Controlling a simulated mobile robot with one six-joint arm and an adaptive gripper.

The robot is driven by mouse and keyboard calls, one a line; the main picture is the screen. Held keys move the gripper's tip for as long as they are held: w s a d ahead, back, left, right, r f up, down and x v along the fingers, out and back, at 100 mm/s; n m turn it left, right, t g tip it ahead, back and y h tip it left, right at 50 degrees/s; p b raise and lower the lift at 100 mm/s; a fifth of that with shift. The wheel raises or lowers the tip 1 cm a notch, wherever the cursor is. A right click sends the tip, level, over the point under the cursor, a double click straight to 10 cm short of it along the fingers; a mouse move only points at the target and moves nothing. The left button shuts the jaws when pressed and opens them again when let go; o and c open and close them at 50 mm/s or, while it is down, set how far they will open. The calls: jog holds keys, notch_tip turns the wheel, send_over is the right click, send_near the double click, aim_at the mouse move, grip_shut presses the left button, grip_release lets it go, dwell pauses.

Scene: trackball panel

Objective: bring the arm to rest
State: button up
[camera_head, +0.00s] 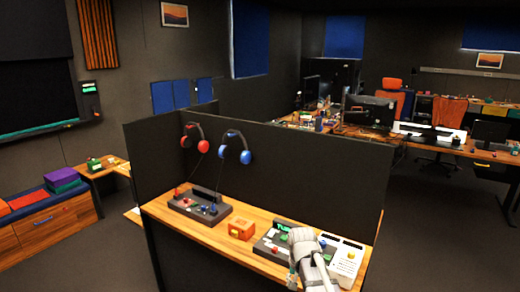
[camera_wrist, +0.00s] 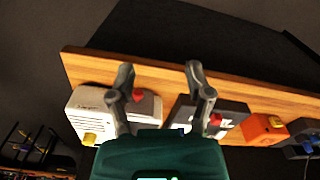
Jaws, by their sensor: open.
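My gripper (camera_wrist: 160,78) is open in the wrist view, its two grey fingers apart with nothing held between them. In that view it stands over the edge of the wooden desk (camera_wrist: 150,68), between a pale box (camera_wrist: 92,105) and a dark console (camera_wrist: 228,112). In the head view my grey arm reaches in from the bottom right, over the desk's right end. It covers part of the dark panel with a green display (camera_head: 284,226). The fingers cannot be made out clearly there, and I cannot tell their height above the desk.
The pale box with a yellow button (camera_head: 341,258) is right beside my arm. An orange box (camera_head: 241,229) and a dark joystick console (camera_head: 200,207) stand further left. A dark partition (camera_head: 300,165) with red and blue headphones rises behind the desk. Grey floor lies in front.

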jog(key=s+d+f+n+b, duration=0.2)
jog(key=s+d+n, duration=0.1)
jog(key=s, duration=0.7)
jog(key=shift+s+d+f, duration=0.3)
jog(key=shift+s+d, duration=0.1)
jog(key=shift+d, duration=0.5)
dwell(2.3)
